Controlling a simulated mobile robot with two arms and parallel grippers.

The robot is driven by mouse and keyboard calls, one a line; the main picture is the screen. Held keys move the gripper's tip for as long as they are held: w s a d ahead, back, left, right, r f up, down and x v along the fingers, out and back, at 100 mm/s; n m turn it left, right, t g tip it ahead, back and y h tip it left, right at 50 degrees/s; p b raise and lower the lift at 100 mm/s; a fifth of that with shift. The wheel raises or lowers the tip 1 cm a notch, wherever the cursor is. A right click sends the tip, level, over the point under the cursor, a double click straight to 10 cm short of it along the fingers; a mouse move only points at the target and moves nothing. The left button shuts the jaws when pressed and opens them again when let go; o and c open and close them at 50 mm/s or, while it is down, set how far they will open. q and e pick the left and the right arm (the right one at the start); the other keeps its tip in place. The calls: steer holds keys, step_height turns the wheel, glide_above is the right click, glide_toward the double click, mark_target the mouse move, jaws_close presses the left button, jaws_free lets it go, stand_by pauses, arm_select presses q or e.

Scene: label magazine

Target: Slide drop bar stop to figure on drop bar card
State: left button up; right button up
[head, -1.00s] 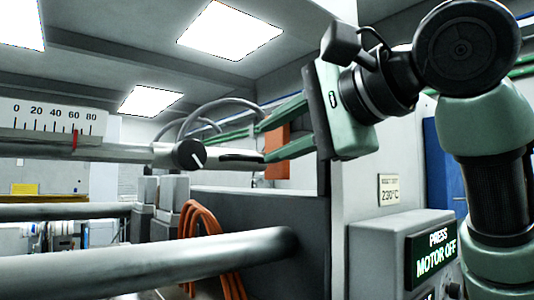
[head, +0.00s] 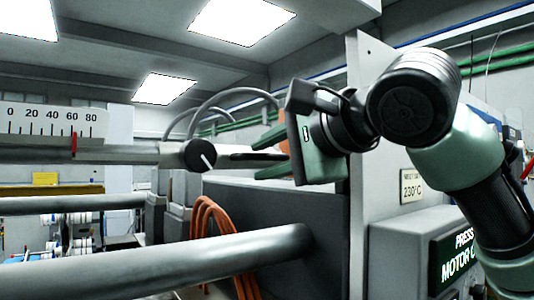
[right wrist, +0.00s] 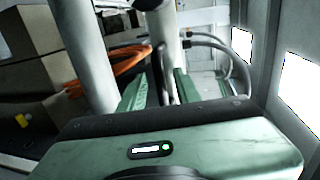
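The drop bar stop appears to be a dark round knob (head: 200,155) with a white line, on a pale horizontal bar (head: 120,154). A dark, slim handle (head: 245,156) sticks out to the right of it. A red pointer (head: 74,145) on this bar stands near 60 on the scale (head: 52,118). My right gripper (head: 258,157) is open, its green fingers above and below the handle's right end. In the right wrist view, the open fingers (right wrist: 160,82) have a dark part between them; contact is unclear. I see no drop bar card. My left gripper is out of view.
A thick grey rod (head: 170,262) runs below, ending at a dark panel (head: 325,215). Orange cable (head: 213,225) hangs behind the rod.

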steer(key=shift+s, duration=0.1)
steer(key=shift+s+a+r, duration=0.1)
jaws_close()
stand_by(1.1)
